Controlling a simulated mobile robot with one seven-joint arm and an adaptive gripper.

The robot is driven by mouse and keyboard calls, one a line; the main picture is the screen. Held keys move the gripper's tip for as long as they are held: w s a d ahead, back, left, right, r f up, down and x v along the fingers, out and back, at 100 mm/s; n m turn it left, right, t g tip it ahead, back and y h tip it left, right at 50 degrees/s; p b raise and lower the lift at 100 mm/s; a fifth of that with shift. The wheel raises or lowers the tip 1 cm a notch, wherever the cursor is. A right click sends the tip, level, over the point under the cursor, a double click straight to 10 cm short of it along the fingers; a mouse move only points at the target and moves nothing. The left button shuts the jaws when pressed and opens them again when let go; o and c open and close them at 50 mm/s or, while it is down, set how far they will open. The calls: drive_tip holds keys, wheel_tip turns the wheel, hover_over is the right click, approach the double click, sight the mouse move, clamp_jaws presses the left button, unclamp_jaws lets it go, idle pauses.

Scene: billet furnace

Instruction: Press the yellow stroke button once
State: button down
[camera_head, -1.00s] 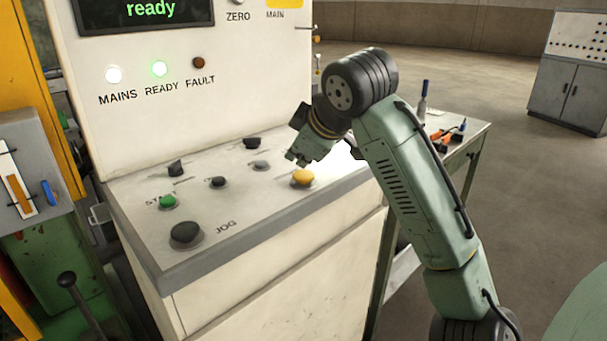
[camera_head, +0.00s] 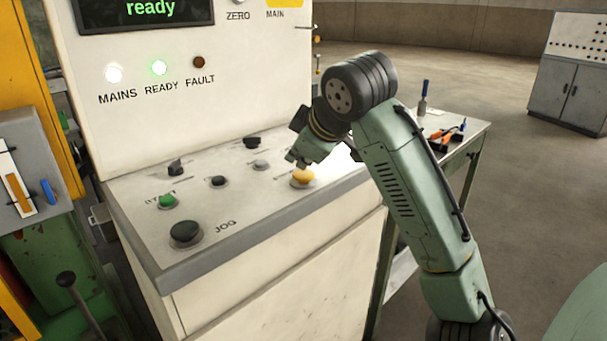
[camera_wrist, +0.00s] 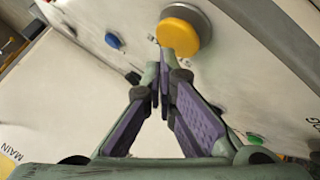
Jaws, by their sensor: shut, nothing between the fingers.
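The yellow stroke button (camera_head: 303,177) is a domed cap in a grey ring near the right end of the sloped console panel (camera_head: 250,212). In the wrist view the yellow button (camera_wrist: 179,32) shows at the top centre, just beyond my fingertips. My gripper (camera_head: 299,163) is shut and empty, pointing down at the button. In the wrist view its two purple-padded fingers (camera_wrist: 163,68) are together at the tips, overlapping the button's lower edge. I cannot tell whether the tips touch the cap.
A green button (camera_head: 168,201), a large dark JOG button (camera_head: 185,232) and several small knobs share the panel. A bench with tools (camera_head: 447,135) stands to the right.

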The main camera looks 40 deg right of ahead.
sight(300, 175)
drive_tip(key=shift+f, duration=0.6)
idle(0.6)
drive_tip(key=shift+r, duration=0.1)
drive_tip(key=shift+r+p, duration=0.6)
drive_tip(key=shift+r, duration=0.2)
wheel_tip(300, 175, up, 5)
drive_tip(key=p, duration=0.4)
idle(0.9)
